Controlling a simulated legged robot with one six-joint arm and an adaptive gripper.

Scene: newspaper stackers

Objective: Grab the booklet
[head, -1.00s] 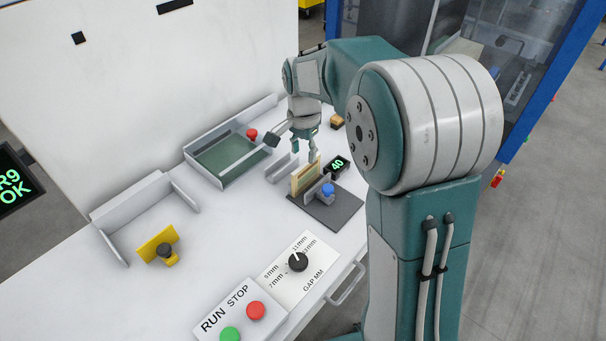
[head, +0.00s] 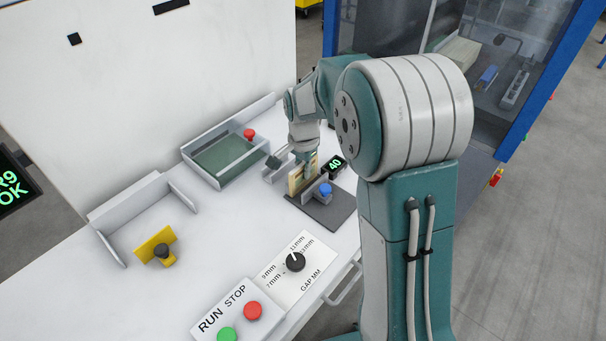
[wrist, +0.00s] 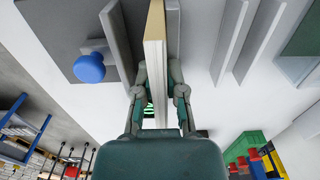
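The booklet (head: 297,183) is a tan and cream slab standing upright on edge in a grey holder (head: 330,208) on the white worktop. In the wrist view the booklet (wrist: 155,45) runs edge-on between the fingers, with grey upright plates beside it. My gripper (head: 304,168) is down at the booklet's top. In the wrist view my gripper (wrist: 158,78) has one finger on each side of the booklet. The fingers stand apart, and a small gap seems to show on the right side; contact on the left is unclear.
A blue knob (head: 325,189) sits beside the booklet, and a small "40" display (head: 335,164) is close behind. A green-floored tray (head: 222,158) stands to the left. A yellow bracket (head: 157,243), gap dial (head: 295,262) and RUN/STOP panel (head: 230,317) are nearer.

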